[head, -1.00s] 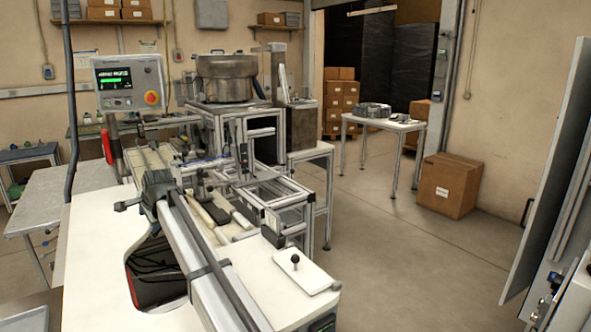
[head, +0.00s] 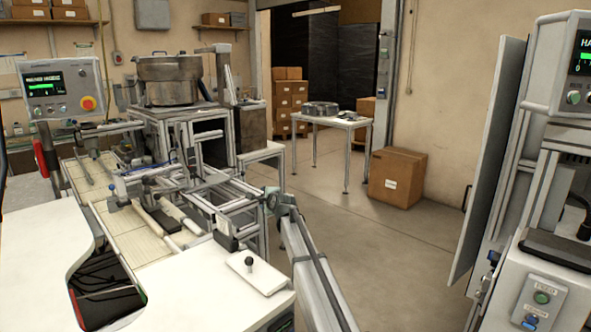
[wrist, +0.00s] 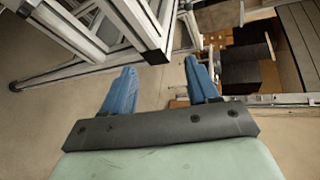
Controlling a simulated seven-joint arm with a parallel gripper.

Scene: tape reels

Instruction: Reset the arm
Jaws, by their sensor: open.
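My gripper (wrist: 159,76) shows in the wrist view with its two blue fingers well apart and nothing between them. Bare floor lies beyond the fingertips, with aluminium frame legs just past them. In the head view my arm reaches up from the bottom edge. Its far end is to the right of the white workbench (head: 45,232), near the aluminium frame (head: 205,178); the fingers cannot be made out there. Grey stacked round items, perhaps tape reels, (head: 320,108) lie on a white table (head: 345,122) at the back.
A control screen (head: 62,88) and a steel bowl (head: 168,80) stand behind the bench. A cardboard box (head: 397,177) sits on the floor. A white machine (head: 545,285) stands at the right. Open floor lies between it and the bench.

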